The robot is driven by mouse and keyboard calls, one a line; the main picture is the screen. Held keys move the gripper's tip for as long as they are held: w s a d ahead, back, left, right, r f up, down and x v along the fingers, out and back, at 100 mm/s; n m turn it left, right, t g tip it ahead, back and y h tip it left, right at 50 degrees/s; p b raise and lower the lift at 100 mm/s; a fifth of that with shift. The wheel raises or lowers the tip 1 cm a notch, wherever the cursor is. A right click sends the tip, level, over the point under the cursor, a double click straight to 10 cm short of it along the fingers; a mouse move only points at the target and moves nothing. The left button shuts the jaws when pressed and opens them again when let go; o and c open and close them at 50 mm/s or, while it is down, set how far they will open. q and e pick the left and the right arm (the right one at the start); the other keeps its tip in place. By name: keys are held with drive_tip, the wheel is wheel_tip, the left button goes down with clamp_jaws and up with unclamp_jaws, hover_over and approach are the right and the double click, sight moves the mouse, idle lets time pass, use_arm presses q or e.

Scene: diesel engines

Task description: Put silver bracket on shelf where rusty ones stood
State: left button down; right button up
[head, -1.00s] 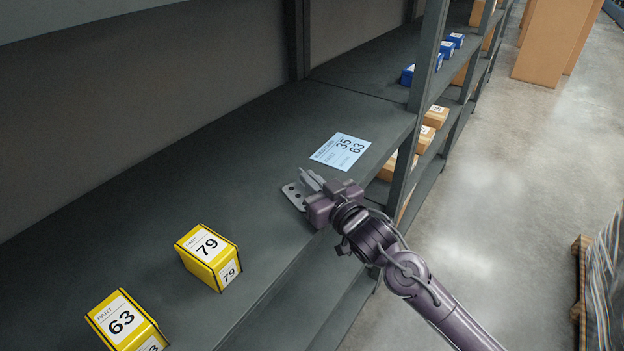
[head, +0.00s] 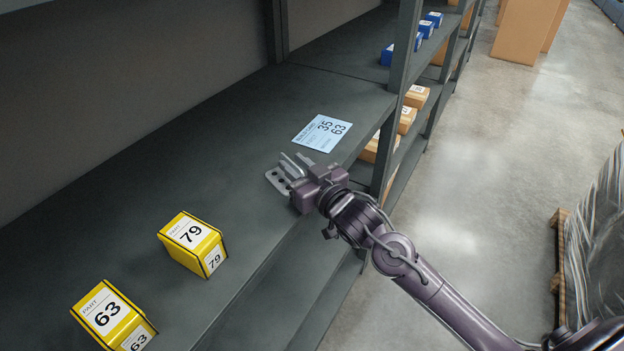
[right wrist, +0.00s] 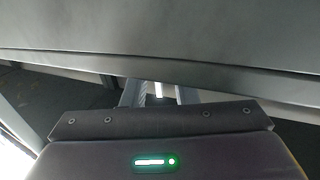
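The silver bracket (head: 277,180), a grey plate with dark holes, is on the shelf board (head: 225,140) near its front edge, just left of my right gripper. My right gripper (head: 297,166) reaches in over that edge, its fingers spread apart and close beside the bracket. In the right wrist view the fingers (right wrist: 159,92) stand apart with a pale strip between them. Whether a part of the bracket stands between the fingers is hard to tell. No rusty brackets show. My left gripper is not in view.
A pale blue card (head: 322,132) reading 35 and 63 lies behind the gripper. Yellow boxes marked 79 (head: 193,245) and 63 (head: 113,317) stand nearer on the board. A shelf post (head: 400,75) rises at right. A wrapped pallet (head: 597,230) stands across the aisle.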

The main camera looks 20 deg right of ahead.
drive_tip(key=b+v, duration=0.3)
drive_tip(key=v, duration=0.8)
drive_tip(key=shift+s, duration=0.2)
drive_tip(key=shift+d, duration=0.1)
drive_tip(key=w+d+f+m+g+h, duration=0.15)
drive_tip(key=d+f, duration=0.25)
drive_tip(key=f, duration=0.7)
drive_tip(key=w+d+f+g+h, duration=0.15)
drive_tip(key=d+f, duration=0.25)
drive_tip(key=f, duration=0.7)
drive_tip(key=s+d+f+g+h, duration=0.1)
drive_tip(key=s+f+g, duration=0.15)
drive_tip(key=f, duration=0.55)
drive_tip(key=s+d+f+g+h, duration=0.1)
drive_tip(key=s+d+f, duration=0.15)
drive_tip(key=f, duration=0.55)
drive_tip(key=s+a+f+g, duration=0.3)
drive_tip(key=s+f+g, duration=0.2)
drive_tip(key=s+f, duration=1.35)
drive_tip(key=s+a+f+g, duration=0.2)
drive_tip(key=s+f, duration=0.3)
drive_tip(key=s, duration=0.3)
drive_tip(key=s+a+f+g, duration=0.3)
drive_tip(key=s+a+f, duration=0.1)
drive_tip(key=s, duration=0.5)
drive_tip(key=shift+s+a+f+n, duration=0.2)
drive_tip(key=shift+f+n, duration=0.25)
drive_tip(key=shift+f, duration=0.45)
